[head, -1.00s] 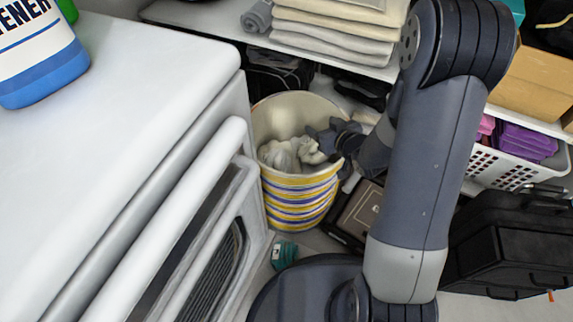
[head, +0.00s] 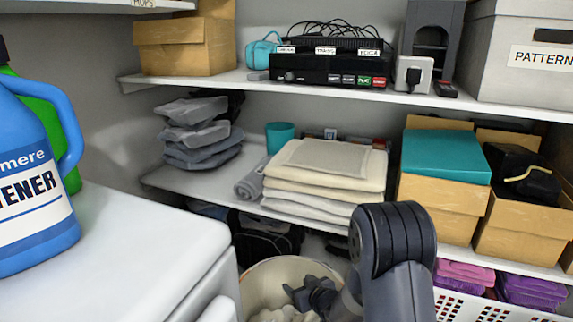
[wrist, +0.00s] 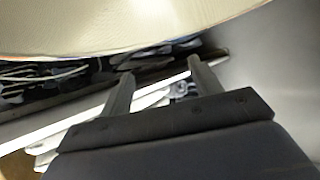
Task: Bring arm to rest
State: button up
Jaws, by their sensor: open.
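My gripper (head: 300,297) is at the lower middle of the head view, over the mouth of a cream round basket (head: 262,280). Pale crumpled cloth (head: 282,315) lies in the basket, below my gripper. My arm (head: 395,270) rises at the right of the basket and partly hides it. In the wrist view, my gripper's two fingers (wrist: 162,82) stand well apart with nothing between them. A pale curved surface (wrist: 120,25) fills the top of the wrist view close to the fingers, likely the basket's wall.
A white appliance (head: 130,250) with a blue bottle (head: 30,190) on it stands at the left. Behind are shelves (head: 195,185) with folded cloths (head: 325,170) and cardboard boxes (head: 435,205). A white basket (head: 470,308) with pink and purple cloths is at the lower right.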

jog(key=shift+w+a+r+p, duration=0.1)
jog(key=shift+w+r+p, duration=0.05)
jog(key=shift+r+p, duration=1.1)
jog(key=shift+w+a+r+p, duration=0.1)
jog(key=shift+r+p, duration=0.75)
jog(key=shift+r, duration=0.65)
jog(key=shift+f, duration=0.1)
